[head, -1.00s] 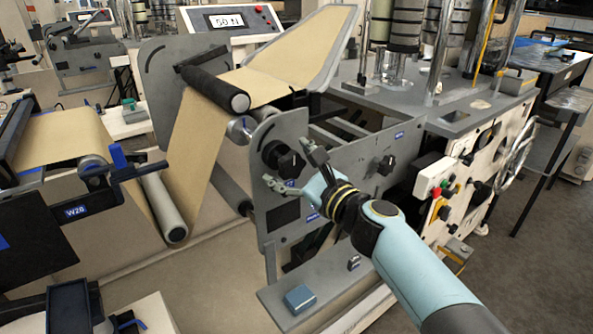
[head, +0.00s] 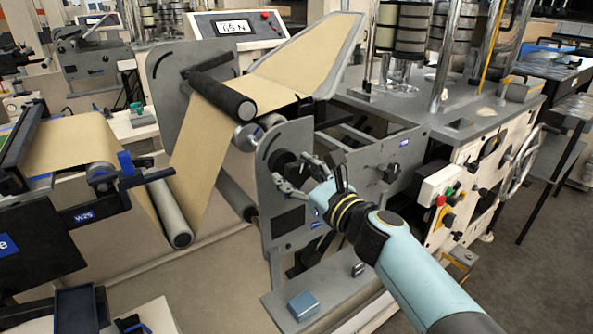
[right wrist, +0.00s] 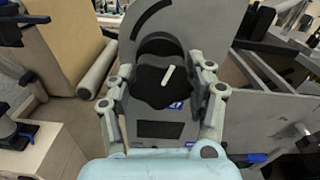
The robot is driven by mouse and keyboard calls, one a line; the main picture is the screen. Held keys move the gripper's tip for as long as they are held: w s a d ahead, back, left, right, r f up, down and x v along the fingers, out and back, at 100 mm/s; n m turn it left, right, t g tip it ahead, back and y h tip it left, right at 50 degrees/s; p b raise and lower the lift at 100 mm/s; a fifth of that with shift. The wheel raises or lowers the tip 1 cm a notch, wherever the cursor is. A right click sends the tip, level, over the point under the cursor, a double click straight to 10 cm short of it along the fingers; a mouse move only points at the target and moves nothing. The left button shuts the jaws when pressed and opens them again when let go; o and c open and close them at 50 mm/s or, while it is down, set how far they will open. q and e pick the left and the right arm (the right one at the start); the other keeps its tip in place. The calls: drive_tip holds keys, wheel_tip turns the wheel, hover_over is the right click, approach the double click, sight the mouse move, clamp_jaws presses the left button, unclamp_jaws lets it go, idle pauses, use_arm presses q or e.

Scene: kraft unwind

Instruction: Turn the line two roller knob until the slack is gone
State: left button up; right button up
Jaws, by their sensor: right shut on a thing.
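The black roller knob (head: 281,160) sits on the grey side plate (head: 268,222) of the unwind stand. My right gripper (head: 291,169) is shut on it. In the right wrist view the knob (right wrist: 158,92) lies between my two fingers (right wrist: 164,75), with a slightly tilted white mark on its face. The brown kraft web (head: 200,140) runs down to a low grey roller (head: 168,208) and up over a black roller (head: 222,92). It looks fairly straight. The display (head: 233,27) seems to read 65 N. My left gripper does not show.
A second black knob (head: 390,173) is on the machine frame to the right. A control box (head: 438,186) with coloured buttons is further right. A small blue-grey box (head: 303,305) sits on the ledge below my right arm.

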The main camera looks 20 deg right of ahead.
drive_tip(key=m+p, duration=0.2)
drive_tip(key=m, duration=0.4)
drive_tip(key=shift+m, duration=0.3)
drive_tip(key=o, duration=1.2)
drive_tip(key=p+v, duration=0.1)
drive_tip(key=v, duration=0.6)
